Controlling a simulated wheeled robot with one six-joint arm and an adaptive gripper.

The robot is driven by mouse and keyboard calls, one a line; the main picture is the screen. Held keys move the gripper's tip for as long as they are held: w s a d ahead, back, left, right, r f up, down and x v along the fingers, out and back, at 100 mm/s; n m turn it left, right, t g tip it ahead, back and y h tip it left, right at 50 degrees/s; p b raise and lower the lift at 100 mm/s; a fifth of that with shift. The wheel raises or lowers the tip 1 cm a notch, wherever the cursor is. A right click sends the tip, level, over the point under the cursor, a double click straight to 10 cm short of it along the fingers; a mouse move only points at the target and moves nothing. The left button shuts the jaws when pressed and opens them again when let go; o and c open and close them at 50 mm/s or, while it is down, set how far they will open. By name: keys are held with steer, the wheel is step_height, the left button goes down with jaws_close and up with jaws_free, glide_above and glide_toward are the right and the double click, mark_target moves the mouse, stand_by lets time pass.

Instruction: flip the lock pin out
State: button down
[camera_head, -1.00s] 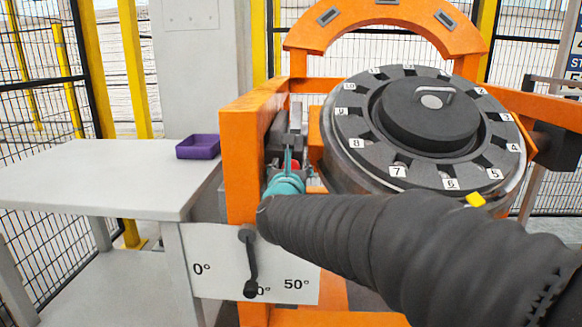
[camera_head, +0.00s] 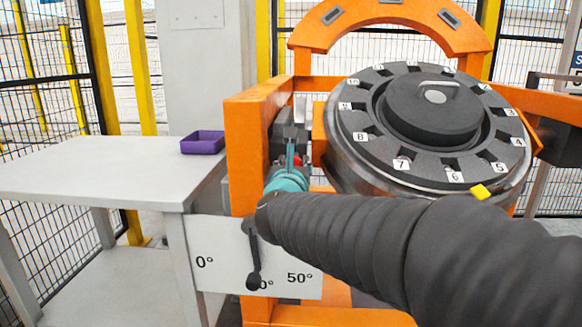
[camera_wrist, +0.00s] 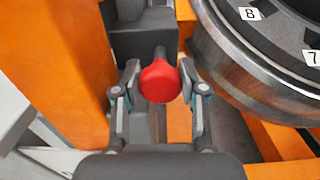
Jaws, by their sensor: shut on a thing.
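The lock pin shows a round red knob (camera_wrist: 160,82) on a short dark shaft, set in a dark block (camera_wrist: 143,35) on the orange frame. My gripper (camera_wrist: 160,88) is shut on the red knob, with one finger on each side of it in the wrist view. In the head view my gripper (camera_head: 291,160) is beside the orange post, and my arm covers part of the frame. Only a sliver of the red knob shows there, behind the fingers.
A round numbered wheel (camera_head: 355,137) stands tilted close to the right of my gripper. An orange post (camera_head: 247,160) is close on the left. A lever (camera_head: 253,255) hangs over an angle plate. A purple tray (camera_head: 203,143) sits on a white table (camera_head: 95,170).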

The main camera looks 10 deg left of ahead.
steer(key=shift+s+f, duration=0.1)
steer(key=c, duration=0.7)
jaws_free()
steer(key=shift+s, duration=0.15)
steer(key=shift+o, duration=0.2)
steer(key=s+d, duration=0.2)
steer(key=s, duration=0.9)
steer(key=shift+s, duration=0.35)
